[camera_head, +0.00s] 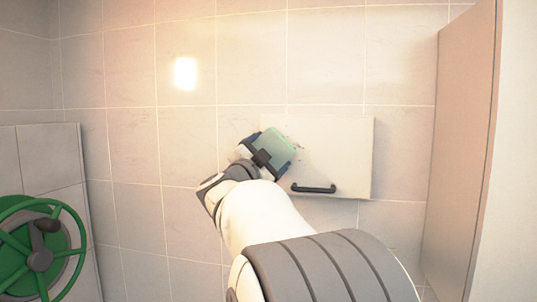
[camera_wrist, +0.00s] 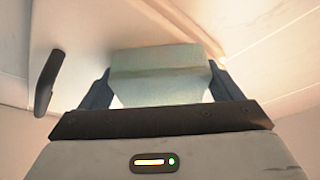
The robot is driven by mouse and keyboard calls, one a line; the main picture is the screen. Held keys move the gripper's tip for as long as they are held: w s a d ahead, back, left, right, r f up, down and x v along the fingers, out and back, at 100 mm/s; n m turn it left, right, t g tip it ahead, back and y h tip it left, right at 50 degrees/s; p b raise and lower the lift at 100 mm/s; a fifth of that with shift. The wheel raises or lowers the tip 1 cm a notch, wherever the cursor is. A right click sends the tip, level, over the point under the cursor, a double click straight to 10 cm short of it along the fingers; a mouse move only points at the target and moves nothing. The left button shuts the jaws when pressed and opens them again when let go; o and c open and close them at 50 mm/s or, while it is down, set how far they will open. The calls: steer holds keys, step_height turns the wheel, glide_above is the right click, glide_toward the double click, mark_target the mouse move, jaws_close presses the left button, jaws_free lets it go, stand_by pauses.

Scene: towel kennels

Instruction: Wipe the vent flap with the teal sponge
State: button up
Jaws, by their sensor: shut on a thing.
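The vent flap (camera_head: 340,150) is a pale panel with a dark handle (camera_head: 313,188) along its lower edge, set on the tiled wall. Small dark specks show on its upper left part. The teal sponge (camera_head: 282,144) is between the fingers of my gripper (camera_head: 268,148), over the left part of the flap. In the wrist view the sponge (camera_wrist: 158,75) is a pale green block clasped between both fingers, with the flap (camera_wrist: 90,32) behind it and the handle (camera_wrist: 49,82) at left. I cannot tell whether the sponge touches the flap.
A green wheel (camera_head: 58,215) with a dark knob stands at the lower left by a tiled partition (camera_head: 50,150). A tall beige panel (camera_head: 460,140) stands to the right of the flap. The wall above and left of the flap is bare.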

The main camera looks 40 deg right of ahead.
mark_target(283, 155)
steer(key=shift+s+d+f+b, duration=0.1)
steer(key=shift+s+d+b, duration=0.25)
steer(key=shift+s+d, duration=0.35)
steer(key=shift+s+d+b, duration=0.3)
steer(key=shift+s+d, duration=0.15)
steer(key=shift+s, duration=0.35)
steer(key=shift+s+d+b, duration=0.6)
steer(key=shift+s+d, duration=0.9)
steer(key=shift+s, duration=0.05)
steer(key=shift+w+a+p, duration=0.6)
steer(key=shift+w+a, duration=0.75)
steer(key=shift+w, duration=0.2)
steer(key=shift+w+a+p, duration=0.6)
steer(key=shift+w+a, duration=0.75)
steer(key=shift+w, duration=0.2)
steer(key=shift+r+p, duration=0.45)
steer(key=shift+r, duration=0.3)
steer(key=shift+s+d+f+b, duration=0.15)
steer(key=shift+s+d+b, duration=0.2)
steer(key=shift+s+d, duration=0.15)
steer(key=shift+s+d+b, duration=0.5)
steer(key=shift+s+d, duration=0.6)
steer(key=shift+s, duration=0.2)
steer(key=shift+s+d+b, duration=0.45)
steer(key=shift+s+d, duration=0.6)
steer(key=shift+s, duration=0.25)
